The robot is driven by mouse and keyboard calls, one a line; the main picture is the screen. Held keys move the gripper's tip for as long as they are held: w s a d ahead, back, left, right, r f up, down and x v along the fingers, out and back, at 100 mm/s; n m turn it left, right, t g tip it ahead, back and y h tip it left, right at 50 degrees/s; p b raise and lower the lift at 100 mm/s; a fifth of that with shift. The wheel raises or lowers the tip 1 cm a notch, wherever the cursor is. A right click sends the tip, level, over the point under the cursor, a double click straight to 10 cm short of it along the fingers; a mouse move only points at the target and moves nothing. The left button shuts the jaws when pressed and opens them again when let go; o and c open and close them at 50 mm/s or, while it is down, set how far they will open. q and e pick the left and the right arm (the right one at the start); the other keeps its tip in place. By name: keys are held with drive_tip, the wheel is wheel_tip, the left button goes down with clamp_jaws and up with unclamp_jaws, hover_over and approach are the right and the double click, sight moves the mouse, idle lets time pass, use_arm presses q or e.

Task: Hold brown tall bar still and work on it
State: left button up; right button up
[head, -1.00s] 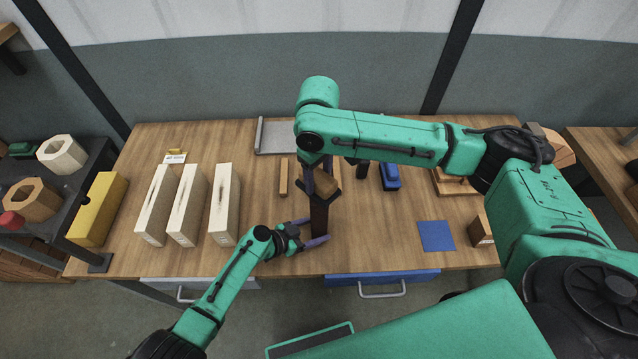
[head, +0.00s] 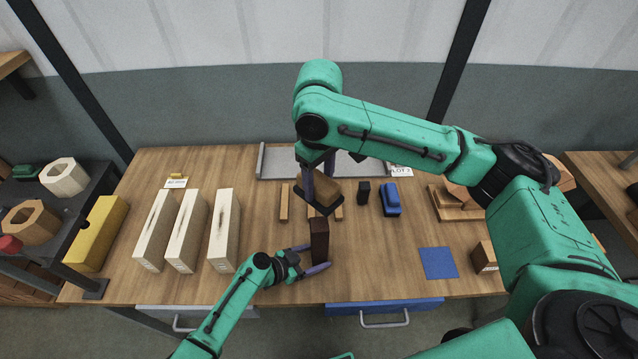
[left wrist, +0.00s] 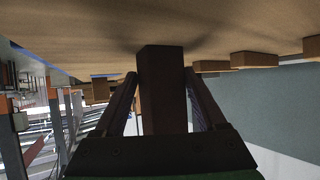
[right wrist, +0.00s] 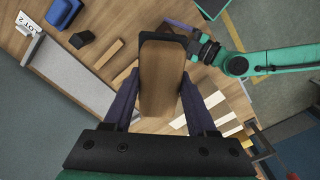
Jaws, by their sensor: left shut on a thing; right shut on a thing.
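The brown tall bar (head: 320,238) stands upright near the table's front edge. My left gripper (head: 309,259) is around its lower part, shut on it; the left wrist view shows the bar (left wrist: 162,85) between both fingers. My right gripper (head: 320,178) is shut on a wooden block with a dark plate (head: 324,192) under it. This block is above the bar in the head view, seemingly apart from it.
Several pale bars (head: 188,230) and a yellow block (head: 97,232) stand at left. A grey tray (head: 276,161) lies at the back. A black block (head: 363,192), a blue block (head: 390,198) and thin wooden strips (head: 284,203) are behind the bar. A blue square (head: 438,263) lies right.

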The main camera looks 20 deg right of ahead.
use_arm(q)
drive_tip(key=o, duration=0.9)
drive_tip(key=shift+a, duration=0.15)
drive_tip(key=v, duration=1.1)
drive_tip(key=shift+s+a, duration=0.15)
drive_tip(key=shift+a, duration=0.1)
use_arm(e)
drive_tip(key=shift+a, duration=0.1)
use_arm(q)
drive_tip(key=shift+a+r, duration=0.15)
